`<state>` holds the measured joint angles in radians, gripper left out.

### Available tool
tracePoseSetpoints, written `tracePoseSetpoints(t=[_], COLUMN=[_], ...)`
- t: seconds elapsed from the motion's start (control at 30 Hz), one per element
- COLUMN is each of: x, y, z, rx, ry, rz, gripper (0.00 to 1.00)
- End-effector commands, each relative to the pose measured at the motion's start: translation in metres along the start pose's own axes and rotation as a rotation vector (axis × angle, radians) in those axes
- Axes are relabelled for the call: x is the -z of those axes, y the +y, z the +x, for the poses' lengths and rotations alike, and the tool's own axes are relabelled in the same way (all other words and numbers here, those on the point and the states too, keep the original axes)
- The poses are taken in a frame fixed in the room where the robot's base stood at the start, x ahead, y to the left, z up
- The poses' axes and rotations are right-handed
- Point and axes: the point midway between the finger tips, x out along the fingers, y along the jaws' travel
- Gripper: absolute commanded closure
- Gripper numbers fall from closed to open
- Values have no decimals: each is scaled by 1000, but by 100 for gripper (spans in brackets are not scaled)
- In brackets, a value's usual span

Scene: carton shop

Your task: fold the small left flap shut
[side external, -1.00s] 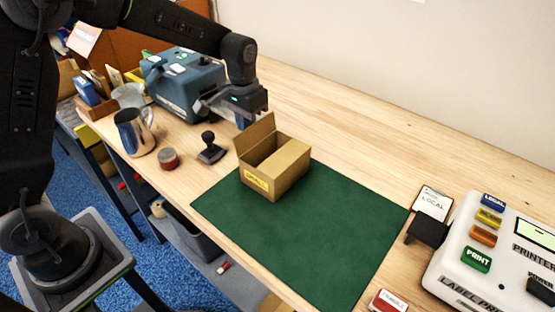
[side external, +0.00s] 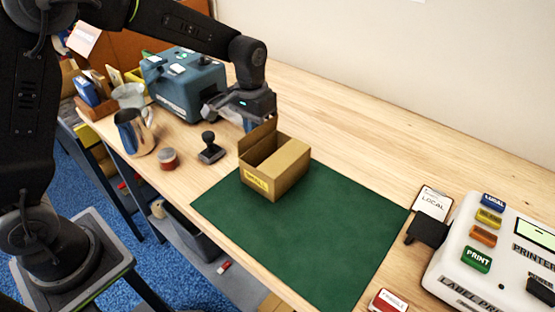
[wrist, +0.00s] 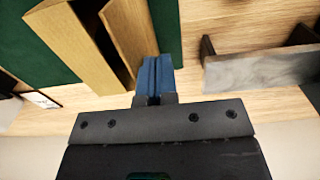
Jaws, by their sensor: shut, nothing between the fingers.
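A small brown carton (side external: 286,174) with a yellow label on its front sits at the far left of the green mat (side external: 310,228). Its small left flap (side external: 257,138) stands up from the left edge and leans in over the partly open top. My gripper (side external: 250,124) is behind the flap on its outer side, with the fingertips partly hidden by it. In the wrist view the blue fingers (wrist: 155,78) are shut and empty, right beside the raised flap (wrist: 130,35); whether they touch it is hard to tell. The carton's wall (wrist: 72,45) shows at the left there.
A black hand stamp (side external: 209,148), a red-topped tin (side external: 168,159) and a metal jug (side external: 134,132) stand left of the carton. A blue-grey machine (side external: 180,85) stands behind them. The label printer (side external: 490,255) is at the right. The mat's front is clear.

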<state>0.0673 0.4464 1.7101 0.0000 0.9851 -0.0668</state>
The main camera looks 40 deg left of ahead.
Motion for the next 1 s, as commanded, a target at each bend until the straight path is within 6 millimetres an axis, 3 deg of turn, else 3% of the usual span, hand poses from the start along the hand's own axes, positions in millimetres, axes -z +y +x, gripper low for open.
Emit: tracePoseSetpoints(t=[1.0], x=[0], y=[23], z=[0], rx=[0], ry=[0], rz=[0], gripper=[100])
